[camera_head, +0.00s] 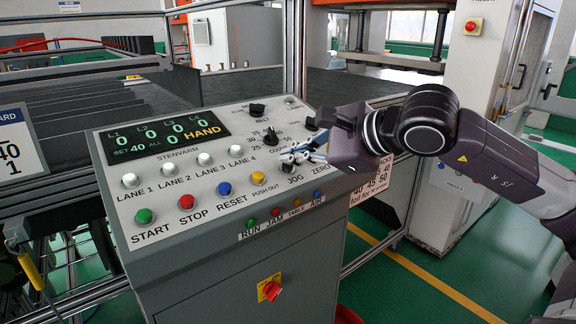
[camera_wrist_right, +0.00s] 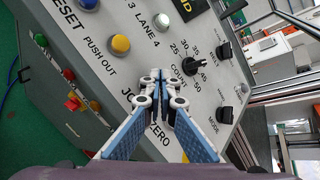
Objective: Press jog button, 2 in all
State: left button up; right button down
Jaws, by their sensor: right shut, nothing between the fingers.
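My right gripper (camera_head: 289,159) is shut and empty, its fingertips over the lower right of the sloping grey control panel (camera_head: 165,250), above the JOG label (camera_head: 295,178). The wrist view also shows the closed right gripper (camera_wrist_right: 161,76), with blue pads together and tips beside the partly covered JOG label (camera_wrist_right: 130,100). The jog button itself is hidden behind the fingers, so I cannot tell whether they touch it. The display (camera_head: 160,137) shows zeros for the lanes, SET 40, ALL 0 and HAND. My left gripper is not in view.
The yellow push-out button (camera_head: 258,178) and blue reset button (camera_head: 224,188) lie left of the fingers. The black count knob (camera_head: 271,137) stands just behind them. A red switch (camera_head: 271,288) is on the cabinet front.

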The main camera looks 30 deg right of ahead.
jog(key=shift+f+b, duration=0.3)
jog(key=shift+f, duration=0.1)
jog(key=shift+r, duration=0.1)
dwell(0.4)
jog(key=shift+s+r+p, duration=0.15)
jog(key=shift+r+p, duration=0.3)
jog(key=shift+r, duration=0.35)
jog(key=shift+r, duration=0.1)
jog(key=shift+s+d+r+p, duration=0.1)
jog(key=shift+s+r+p, duration=0.05)
jog(key=shift+r+p, duration=0.45)
jog(key=r+p, duration=0.1)
jog(key=s+r, duration=0.1)
jog(key=r, duration=0.1)
jog(key=shift+s+r+p, duration=0.1)
jog(key=shift+r+p, duration=0.1)
jog(key=shift+p, duration=0.15)
jog(key=shift+r, duration=0.1)
dwell(1.1)
